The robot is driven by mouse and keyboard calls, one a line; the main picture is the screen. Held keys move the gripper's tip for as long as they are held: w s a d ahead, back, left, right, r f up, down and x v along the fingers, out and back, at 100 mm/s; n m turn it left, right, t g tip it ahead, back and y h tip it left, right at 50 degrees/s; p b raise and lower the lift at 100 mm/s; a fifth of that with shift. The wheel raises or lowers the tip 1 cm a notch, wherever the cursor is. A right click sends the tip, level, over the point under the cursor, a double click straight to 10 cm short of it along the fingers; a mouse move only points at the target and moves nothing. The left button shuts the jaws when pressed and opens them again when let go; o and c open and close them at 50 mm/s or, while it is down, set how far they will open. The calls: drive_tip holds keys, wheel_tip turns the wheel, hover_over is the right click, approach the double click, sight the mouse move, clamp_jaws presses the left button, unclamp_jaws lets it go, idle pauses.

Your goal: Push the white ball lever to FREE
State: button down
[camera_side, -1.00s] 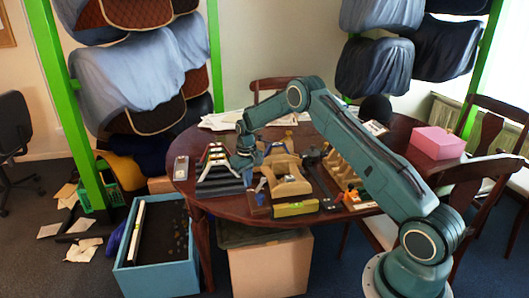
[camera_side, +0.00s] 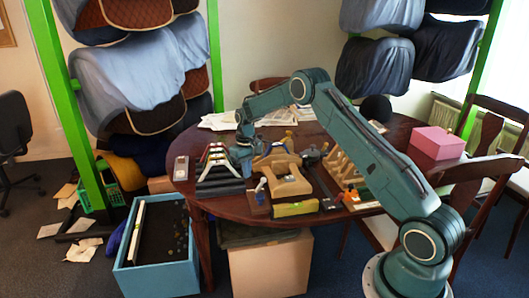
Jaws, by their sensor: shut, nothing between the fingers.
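A small lever with a pale white knob (camera_side: 263,181) stands up from a brown block (camera_side: 257,203) near the front edge of the round table. Its FREE marking is too small to read. My gripper (camera_side: 247,174) is shut and empty, pointing down just above and left of the knob, between a dark stepped rack and a tan wooden form. I cannot tell whether the fingertips touch the lever.
The dark stepped rack (camera_side: 219,182) stands left of my gripper and the tan wooden form (camera_side: 285,178) stands right. A yellow-green level (camera_side: 296,208) lies at the front edge. A pink box (camera_side: 437,142) sits far right. Papers lie at the back.

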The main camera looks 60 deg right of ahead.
drive_tip(key=shift+r, duration=1.7)
drive_tip(key=s+a+r+n+t, duration=0.1)
drive_tip(key=s+a+r, duration=0.6)
drive_tip(key=r, duration=0.5)
drive_tip(key=s+a+r+n+t, duration=0.1)
drive_tip(key=s+a+r+t, duration=0.1)
drive_tip(key=s+a+r, duration=0.75)
drive_tip(key=s+a+t, duration=0.1)
drive_tip(key=s+a, duration=0.1)
drive_tip(key=s, duration=0.8)
drive_tip(key=s+a+r+n+t, duration=0.1)
drive_tip(key=s+a, duration=0.2)
drive_tip(key=s, duration=0.8)
drive_tip(key=shift+r+t, duration=0.15)
drive_tip(key=shift+t, duration=0.15)
